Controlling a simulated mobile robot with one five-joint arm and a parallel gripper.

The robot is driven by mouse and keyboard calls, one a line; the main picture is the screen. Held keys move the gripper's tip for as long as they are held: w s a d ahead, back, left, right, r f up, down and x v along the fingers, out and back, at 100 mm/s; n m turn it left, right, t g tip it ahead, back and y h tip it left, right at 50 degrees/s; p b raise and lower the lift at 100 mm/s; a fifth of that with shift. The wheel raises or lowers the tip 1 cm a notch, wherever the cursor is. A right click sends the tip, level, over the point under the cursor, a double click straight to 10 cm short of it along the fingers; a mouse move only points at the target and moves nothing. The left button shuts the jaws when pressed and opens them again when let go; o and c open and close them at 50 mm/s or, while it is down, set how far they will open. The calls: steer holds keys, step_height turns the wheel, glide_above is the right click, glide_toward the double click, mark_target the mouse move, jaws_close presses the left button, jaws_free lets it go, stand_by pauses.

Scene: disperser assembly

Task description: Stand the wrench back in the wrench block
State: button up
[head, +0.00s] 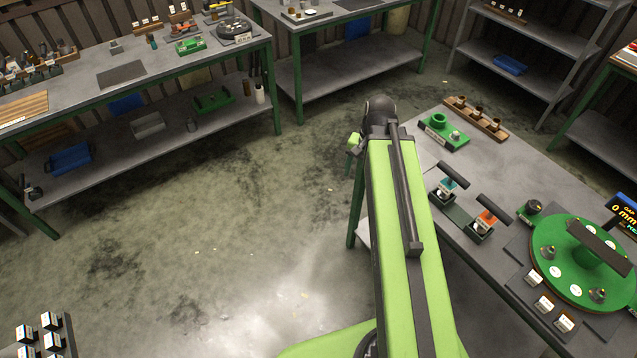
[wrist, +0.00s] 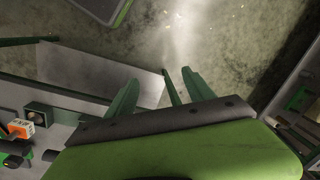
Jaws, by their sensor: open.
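Two T-handled tools stand upright in a dark green block (head: 458,218) on the right-hand bench. One has a teal body (head: 447,184), the other an orange body (head: 487,217), and both have black bar handles. I cannot tell surely whether either is the wrench or whether this is the wrench block. The orange one also shows at the left of the wrist view (wrist: 20,128). My gripper (wrist: 160,76) is open with nothing visible between its fingers, over floor beside the bench. In the head view its fingers are mostly hidden by my arm.
The right-hand bench also holds a green fixture (head: 443,131), a wooden rack with cups (head: 475,118) and a round green plate (head: 577,262) with a black handle. A cluttered bench (head: 120,75) stands at the left. The floor between is clear.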

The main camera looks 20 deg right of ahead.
steer(key=a+n+h, duration=0.1)
steer(key=a+n, duration=0.7)
steer(key=a, duration=0.7)
steer(key=shift+w, duration=0.3)
steer(key=shift+d+f, duration=0.1)
step_height(320, 180, down, 5)
steer(key=b, duration=0.5)
steer(key=shift+w+f, duration=0.1)
